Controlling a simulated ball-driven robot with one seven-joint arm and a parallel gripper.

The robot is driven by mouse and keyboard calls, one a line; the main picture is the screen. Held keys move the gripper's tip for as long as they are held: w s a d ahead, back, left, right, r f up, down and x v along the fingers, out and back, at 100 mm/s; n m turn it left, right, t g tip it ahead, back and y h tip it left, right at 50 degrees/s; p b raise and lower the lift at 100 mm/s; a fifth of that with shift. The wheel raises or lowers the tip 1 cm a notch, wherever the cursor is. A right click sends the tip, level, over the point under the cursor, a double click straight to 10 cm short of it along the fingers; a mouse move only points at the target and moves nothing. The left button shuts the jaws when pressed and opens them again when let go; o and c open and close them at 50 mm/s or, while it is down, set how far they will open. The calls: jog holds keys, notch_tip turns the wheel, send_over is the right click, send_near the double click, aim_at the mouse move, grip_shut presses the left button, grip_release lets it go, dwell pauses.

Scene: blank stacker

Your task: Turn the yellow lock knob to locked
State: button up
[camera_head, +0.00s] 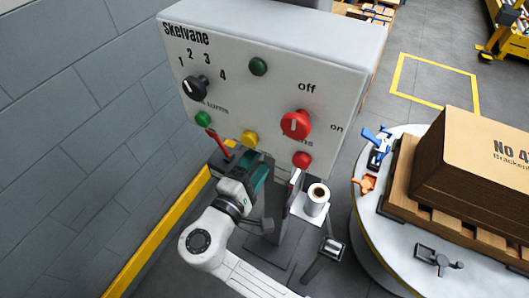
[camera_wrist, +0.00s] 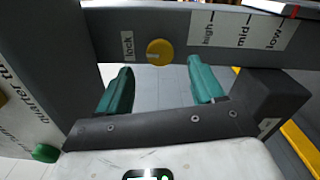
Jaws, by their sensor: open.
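The yellow lock knob (camera_wrist: 160,53) is a round knob on a dark grey bar, just right of a small "lock" label (camera_wrist: 128,46) in the wrist view. I cannot clearly tell which way the knob is turned. In the head view I cannot make it out; my arm and gripper cover that area. My gripper (camera_wrist: 161,68) has two teal fingers, spread apart and empty. The knob shows just beyond the fingertips, between them, with no visible contact. In the head view my gripper (camera_head: 258,178) is below the white panel.
The white panel (camera_head: 330,83) carries a black dial (camera_head: 196,88), a red knob (camera_head: 295,125) and coloured buttons. A high/mid/low scale (camera_wrist: 243,30) is right of the knob. A paper roll (camera_head: 316,199) and a round table (camera_head: 375,240) with boxes stand at right; a wall is left.

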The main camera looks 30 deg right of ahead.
jog(key=v, duration=0.5)
jog(key=shift+s+a+b, duration=0.2)
jog(key=shift+a+b, duration=0.1)
